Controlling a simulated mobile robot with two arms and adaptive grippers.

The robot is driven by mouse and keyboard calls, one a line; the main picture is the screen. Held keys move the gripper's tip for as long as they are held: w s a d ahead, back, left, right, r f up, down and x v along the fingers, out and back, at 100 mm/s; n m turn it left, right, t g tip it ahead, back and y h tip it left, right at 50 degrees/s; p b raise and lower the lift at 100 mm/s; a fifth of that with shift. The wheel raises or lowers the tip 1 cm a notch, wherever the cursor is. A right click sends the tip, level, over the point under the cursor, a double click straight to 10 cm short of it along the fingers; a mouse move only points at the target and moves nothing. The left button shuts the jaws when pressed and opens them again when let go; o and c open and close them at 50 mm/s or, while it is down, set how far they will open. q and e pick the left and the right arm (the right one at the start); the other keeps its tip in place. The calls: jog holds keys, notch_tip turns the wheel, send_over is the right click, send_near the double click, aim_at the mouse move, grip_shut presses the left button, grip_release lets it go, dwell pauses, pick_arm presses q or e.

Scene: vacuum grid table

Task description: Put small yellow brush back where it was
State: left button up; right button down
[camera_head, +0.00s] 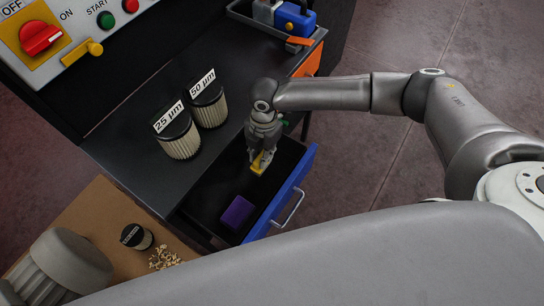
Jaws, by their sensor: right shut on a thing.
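The small yellow brush (258,164) is between the fingers of my right gripper (262,158). The gripper is shut on it and points down over the open drawer (210,200) with the blue front. The brush is partly covered by the fingers. I cannot tell whether it touches the drawer floor. A purple block (237,212) lies in the drawer, nearer its front left part. My left gripper is not in view.
Two filter jars, labelled 25 µm (180,141) and 50 µm (209,104), stand on the black tabletop (130,145). A tray (318,35) with blue items is at the back. A small jar (136,237) and loose chips (164,258) lie on a brown board. A control panel (75,30) is upper left.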

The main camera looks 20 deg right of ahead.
jog(key=d+f, duration=0.2)
jog(key=f, duration=0.1)
jog(key=shift+w+d+f, duration=0.2)
jog(key=shift+w+f, duration=0.05)
jog(key=shift+w, duration=0.15)
jog(key=shift+d+f, duration=0.15)
jog(key=shift+f, duration=0.05)
jog(key=f, duration=0.3)
jog(key=shift+w+d+f, duration=0.15)
jog(key=shift+d, duration=0.2)
jog(key=shift+f, duration=0.25)
jog(key=c, duration=1.3)
grip_release()
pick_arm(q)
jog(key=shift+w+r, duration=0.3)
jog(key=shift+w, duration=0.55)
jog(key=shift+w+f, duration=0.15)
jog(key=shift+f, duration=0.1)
pick_arm(e)
jog(key=r, duration=0.8)
jog(key=w+d+r, duration=0.1)
jog(key=r, duration=0.3)
